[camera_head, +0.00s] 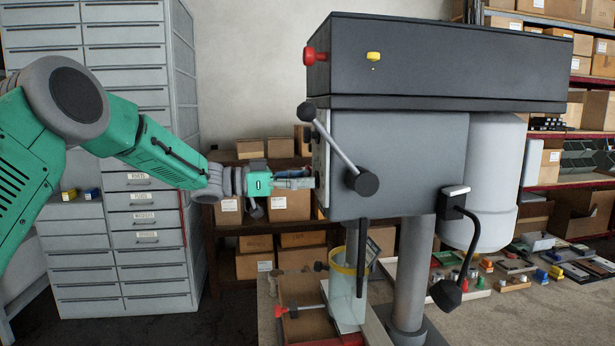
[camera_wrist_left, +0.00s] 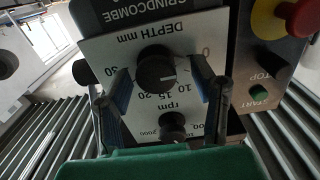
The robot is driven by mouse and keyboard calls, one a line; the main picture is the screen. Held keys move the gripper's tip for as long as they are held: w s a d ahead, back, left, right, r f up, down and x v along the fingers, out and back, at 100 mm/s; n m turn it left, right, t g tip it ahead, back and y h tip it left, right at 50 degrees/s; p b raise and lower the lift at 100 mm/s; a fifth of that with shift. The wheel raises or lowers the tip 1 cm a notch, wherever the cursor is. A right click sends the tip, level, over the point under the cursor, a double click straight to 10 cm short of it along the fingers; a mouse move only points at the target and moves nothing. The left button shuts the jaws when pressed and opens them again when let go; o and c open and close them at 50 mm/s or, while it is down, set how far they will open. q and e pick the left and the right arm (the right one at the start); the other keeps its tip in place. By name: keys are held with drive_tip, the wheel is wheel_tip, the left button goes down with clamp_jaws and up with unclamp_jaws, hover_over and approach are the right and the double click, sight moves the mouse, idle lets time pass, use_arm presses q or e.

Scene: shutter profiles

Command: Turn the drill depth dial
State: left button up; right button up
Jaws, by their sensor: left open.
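The drill press (camera_head: 395,160) stands at the right of the head view. My left gripper (camera_head: 303,183) reaches the left side of its grey head, where the depth dial is hidden. The left wrist view shows the depth dial (camera_wrist_left: 155,66), a round black knob with a white mark pointing right, on a white plate lettered DEPTH mm, upside down. My left gripper (camera_wrist_left: 160,80) is open, with one finger on each side of the dial. I cannot tell whether the fingers touch it. My right gripper is not in view.
Below the dial is a second black knob (camera_wrist_left: 172,126) marked rpm. A red stop button (camera_wrist_left: 298,17) and green start button (camera_wrist_left: 259,92) are at the right. A lever (camera_head: 340,145) sticks out from the drill's side. A drawer cabinet (camera_head: 90,130) stands behind my left arm.

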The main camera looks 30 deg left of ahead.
use_arm(q)
drive_tip(key=shift+w+f, duration=0.1)
drive_tip(key=shift+w, duration=0.15)
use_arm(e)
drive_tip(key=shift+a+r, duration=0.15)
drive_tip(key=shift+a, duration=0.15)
use_arm(q)
drive_tip(key=shift+d, duration=0.35)
drive_tip(key=c, duration=0.4)
drive_tip(key=shift+d, duration=0.2)
clamp_jaws()
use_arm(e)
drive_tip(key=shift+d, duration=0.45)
use_arm(q)
drive_tip(key=shift+a, duration=0.15)
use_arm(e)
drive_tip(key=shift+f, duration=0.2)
